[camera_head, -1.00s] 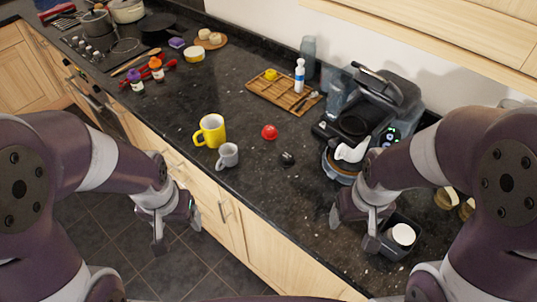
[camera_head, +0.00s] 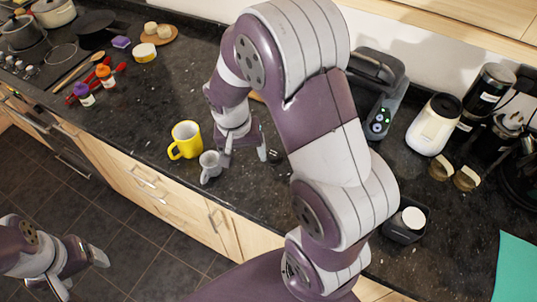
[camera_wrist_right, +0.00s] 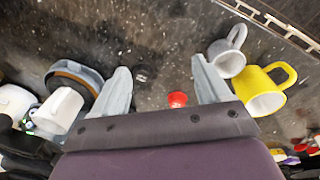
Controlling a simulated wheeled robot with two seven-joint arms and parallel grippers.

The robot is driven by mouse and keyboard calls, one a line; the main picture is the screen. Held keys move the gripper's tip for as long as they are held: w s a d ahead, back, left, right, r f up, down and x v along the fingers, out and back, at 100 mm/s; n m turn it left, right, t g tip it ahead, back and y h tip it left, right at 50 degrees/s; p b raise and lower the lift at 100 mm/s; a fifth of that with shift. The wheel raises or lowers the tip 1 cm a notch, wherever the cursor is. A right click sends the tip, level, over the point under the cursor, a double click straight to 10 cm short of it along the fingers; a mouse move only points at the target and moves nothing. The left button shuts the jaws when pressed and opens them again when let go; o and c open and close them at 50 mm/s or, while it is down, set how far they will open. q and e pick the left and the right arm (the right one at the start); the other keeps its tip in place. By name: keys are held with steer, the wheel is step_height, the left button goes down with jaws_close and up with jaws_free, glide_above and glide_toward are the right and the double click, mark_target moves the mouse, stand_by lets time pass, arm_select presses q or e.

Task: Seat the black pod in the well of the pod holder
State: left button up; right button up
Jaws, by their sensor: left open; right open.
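The black pod (camera_head: 274,156) is small and dark on the dark worktop, just right of my right gripper's fingers in the head view. It also shows in the right wrist view (camera_wrist_right: 141,73), between the fingertips and nearer the left one. My right gripper (camera_head: 244,158) is open and empty above the worktop; its fingers also show in the wrist view (camera_wrist_right: 160,66). My left gripper (camera_head: 82,272) is open and empty over the floor, away from the worktop. I cannot make out the pod holder for certain; my right arm hides part of the coffee machine (camera_head: 382,105).
A grey cup (camera_head: 210,168) and yellow mug (camera_head: 186,140) stand left of my right gripper. A red object (camera_wrist_right: 177,99) lies near the pod. A white vessel (camera_wrist_right: 58,112) and round base (camera_wrist_right: 75,75) are at left there. A dark bin (camera_head: 405,234) sits by the front edge.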

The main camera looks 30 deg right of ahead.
mark_target(273, 153)
steer(key=w+d+m+g+h, duration=0.25)
steer(key=w+d+m, duration=0.4)
steer(key=m, duration=0.85)
steer(key=shift+m+t+h, duration=0.25)
steer(key=shift+m+t, duration=0.05)
steer(key=shift+t, duration=0.15)
steer(key=p+x, duration=0.1)
steer(key=x, duration=0.3)
steer(key=p+x, duration=0.1)
steer(key=x, duration=0.3)
steer(key=p+x, duration=0.1)
steer(key=x, duration=0.3)
steer(key=shift+s+a+f+p, duration=0.25)
steer(key=shift+s+f+p, duration=0.05)
steer(key=shift+s+p, duration=0.15)
steer(key=shift+w+d+f, duration=0.1)
steer(key=shift+d+f, duration=0.05)
steer(key=shift+f, duration=0.25)
arm_select(q)
steer(key=r, duration=0.3)
steer(key=shift+w+r, duration=0.2)
steer(key=shift+w, duration=0.05)
arm_select(e)
steer(key=c, duration=1.1)
